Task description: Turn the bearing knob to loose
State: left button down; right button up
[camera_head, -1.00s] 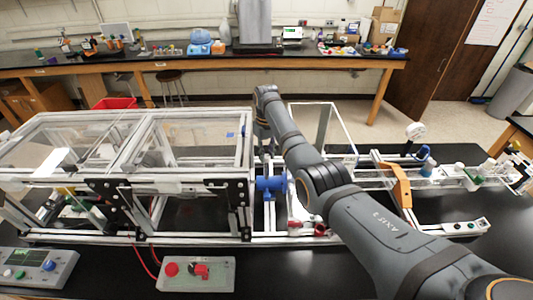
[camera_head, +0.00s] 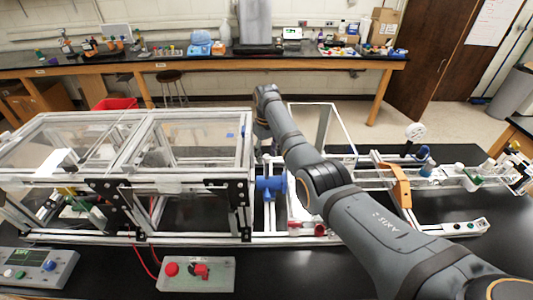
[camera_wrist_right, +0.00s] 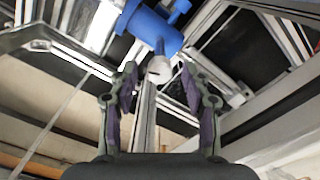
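A blue cylindrical fitting (camera_head: 270,187), which looks like the bearing part, sits on the frame right of the clear enclosure in the head view. In the right wrist view the blue fitting (camera_wrist_right: 152,30) is at the top, with a stem and a pale round tip (camera_wrist_right: 159,69) pointing toward my right gripper (camera_wrist_right: 162,92). My right gripper is open, its two dark-padded fingers on either side below the tip. The tip seems just ahead of the fingertips; I see no contact. The arm hides most of this gripper in the head view. My left gripper is not in view.
The clear-panelled aluminium enclosure (camera_head: 130,183) stands left of the arm. Rails with an orange bracket (camera_head: 398,185) extend right. A box with a red button (camera_head: 171,268) and a grey control box (camera_head: 36,268) lie in front. Black table top is bare at front centre.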

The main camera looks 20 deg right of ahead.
aim_at(267, 156)
notch_tip(267, 156, up, 12)
dwell(0.6)
jog(key=shift+f, duration=0.1)
